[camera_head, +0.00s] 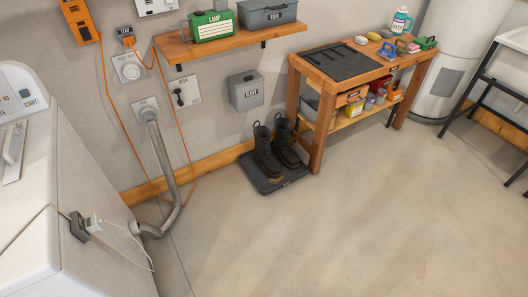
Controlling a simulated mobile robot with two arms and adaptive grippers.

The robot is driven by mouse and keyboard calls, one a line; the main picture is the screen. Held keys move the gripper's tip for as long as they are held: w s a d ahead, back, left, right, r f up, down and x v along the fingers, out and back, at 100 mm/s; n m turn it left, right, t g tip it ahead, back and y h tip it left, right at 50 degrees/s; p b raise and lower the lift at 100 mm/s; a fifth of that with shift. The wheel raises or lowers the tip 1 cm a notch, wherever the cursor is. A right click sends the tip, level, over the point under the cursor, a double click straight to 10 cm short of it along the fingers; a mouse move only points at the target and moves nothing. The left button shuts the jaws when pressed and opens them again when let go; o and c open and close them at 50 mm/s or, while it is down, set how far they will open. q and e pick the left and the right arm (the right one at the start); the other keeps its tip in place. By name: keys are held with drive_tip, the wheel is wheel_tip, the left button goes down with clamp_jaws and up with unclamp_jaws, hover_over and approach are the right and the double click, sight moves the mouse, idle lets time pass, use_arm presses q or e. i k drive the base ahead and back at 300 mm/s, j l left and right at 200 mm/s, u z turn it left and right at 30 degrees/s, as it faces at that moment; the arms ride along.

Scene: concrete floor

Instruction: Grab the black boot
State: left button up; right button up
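A pair of black boots stands upright on a dark mat (262,187) on the floor against the wall. The left boot (265,153) and the right boot (285,143) stand side by side, toes towards the room, with pull loops at their tops. The right boot is close to the workbench leg. Neither of my grippers is in view, and nothing touches the boots.
A wooden workbench (318,115) with supplies stands right of the boots. A white appliance (85,200) fills the left side, with a grey hose (163,165) to the wall. A wooden shelf (235,43) hangs above. A black-framed stand (490,85) is far right. The floor in front is clear.

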sight(271, 165)
drive_tip(key=i+u, duration=0.15)
drive_tip(key=i, duration=0.3)
drive_tip(key=i+l+u, duration=0.2)
drive_tip(key=i, duration=0.3)
drive_tip(key=i+u, duration=0.15)
drive_tip(key=i, duration=0.3)
